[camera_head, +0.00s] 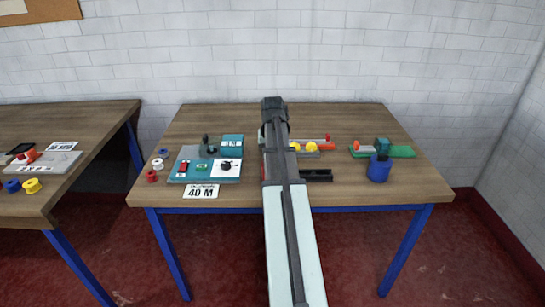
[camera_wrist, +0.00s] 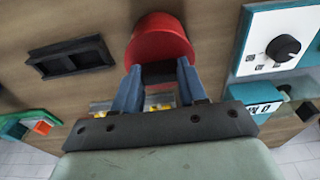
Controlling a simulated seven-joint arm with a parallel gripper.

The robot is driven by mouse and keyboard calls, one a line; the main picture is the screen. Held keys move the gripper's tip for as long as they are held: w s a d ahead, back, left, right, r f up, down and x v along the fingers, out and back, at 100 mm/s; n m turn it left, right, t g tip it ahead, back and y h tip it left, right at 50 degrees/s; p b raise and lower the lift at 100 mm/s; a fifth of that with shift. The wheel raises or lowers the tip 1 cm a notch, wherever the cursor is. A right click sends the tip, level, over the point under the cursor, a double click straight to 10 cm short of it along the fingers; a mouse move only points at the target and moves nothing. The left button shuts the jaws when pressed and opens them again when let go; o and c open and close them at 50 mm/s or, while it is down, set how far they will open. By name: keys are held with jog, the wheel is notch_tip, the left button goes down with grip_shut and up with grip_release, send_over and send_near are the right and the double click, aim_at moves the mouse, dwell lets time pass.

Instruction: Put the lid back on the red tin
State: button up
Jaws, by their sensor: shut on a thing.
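A red round body (camera_wrist: 160,40), which I take to be the tin with its lid, shows at the top middle of the wrist view. A red sliver of it (camera_head: 263,170) shows beside my arm in the head view. My gripper (camera_wrist: 158,76) is shut on a dark piece at the near edge of the red body, apparently the lid's grip. I cannot tell where lid and tin part, or whether the lid is seated. In the head view my arm hides the fingertips and most of the tin.
A black open holder (camera_head: 316,176) lies right of my arm. A teal control panel (camera_head: 205,164) with a knob stands at left. A blue cup (camera_head: 379,170) and a green plate (camera_head: 400,152) are at right. Small spools (camera_head: 152,176) line the left edge. The front right tabletop is clear.

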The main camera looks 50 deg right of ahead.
dwell(0.3)
jog(key=o, duration=1.1)
jog(key=shift+o, duration=0.5)
jog(key=o, duration=0.4)
jog(key=shift+r, duration=0.1)
jog(key=shift+r, duration=3.4)
jog(key=shift+c, duration=0.5)
grip_shut()
